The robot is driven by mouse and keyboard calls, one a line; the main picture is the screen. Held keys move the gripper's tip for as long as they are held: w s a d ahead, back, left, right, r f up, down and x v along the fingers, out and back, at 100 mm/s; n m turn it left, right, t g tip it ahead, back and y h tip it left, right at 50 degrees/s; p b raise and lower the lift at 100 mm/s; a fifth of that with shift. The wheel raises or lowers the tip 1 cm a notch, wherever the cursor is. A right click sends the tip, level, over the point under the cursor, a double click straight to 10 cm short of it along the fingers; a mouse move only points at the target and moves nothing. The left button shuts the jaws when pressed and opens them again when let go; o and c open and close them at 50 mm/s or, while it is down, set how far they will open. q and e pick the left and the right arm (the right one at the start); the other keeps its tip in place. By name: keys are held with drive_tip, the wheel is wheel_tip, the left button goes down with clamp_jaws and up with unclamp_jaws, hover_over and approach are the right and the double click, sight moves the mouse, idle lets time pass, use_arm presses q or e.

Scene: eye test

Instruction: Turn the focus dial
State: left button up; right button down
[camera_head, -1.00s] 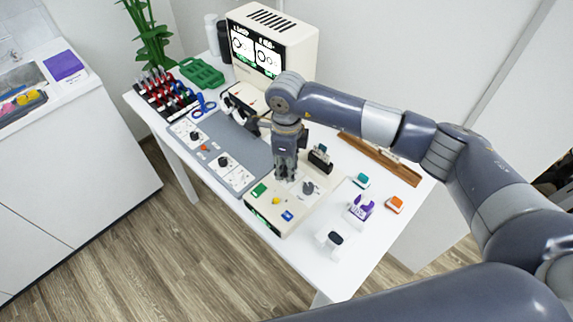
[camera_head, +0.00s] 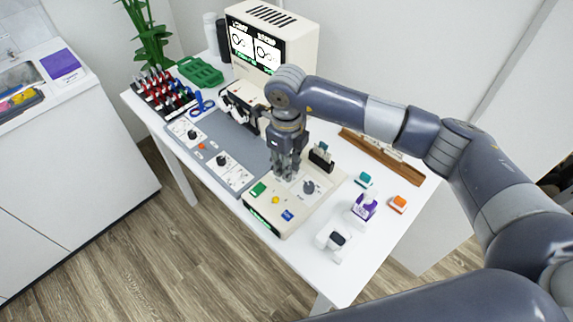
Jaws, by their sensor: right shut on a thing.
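A beige control box (camera_head: 268,216) stands on the white table, with green, yellow and blue buttons along its front. A dark knob (camera_head: 308,187) stands on its pale top plate, just right of my right gripper (camera_head: 284,176). The right gripper points straight down over the box, its fingers closed low at the plate. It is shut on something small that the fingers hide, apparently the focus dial. The eye-test machine (camera_head: 296,45) stands at the back, its lit screen (camera_head: 254,49) showing two ring figures with text and green marks. My left gripper is not in view.
A grey panel (camera_head: 243,146) with dials lies to the left. A dark upright piece (camera_head: 321,157) stands close behind the box. A purple-labelled bottle (camera_head: 364,207), teal and orange blocks (camera_head: 398,204) and a white device (camera_head: 329,240) stand right. A wooden tray (camera_head: 383,157) lies behind.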

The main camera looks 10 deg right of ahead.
drive_tip(key=c, duration=1.4)
unclamp_jaws()
drive_tip(key=shift+o, duration=0.2)
drive_tip(key=shift+r, duration=0.1)
wheel_tip(320, 180, up, 12)
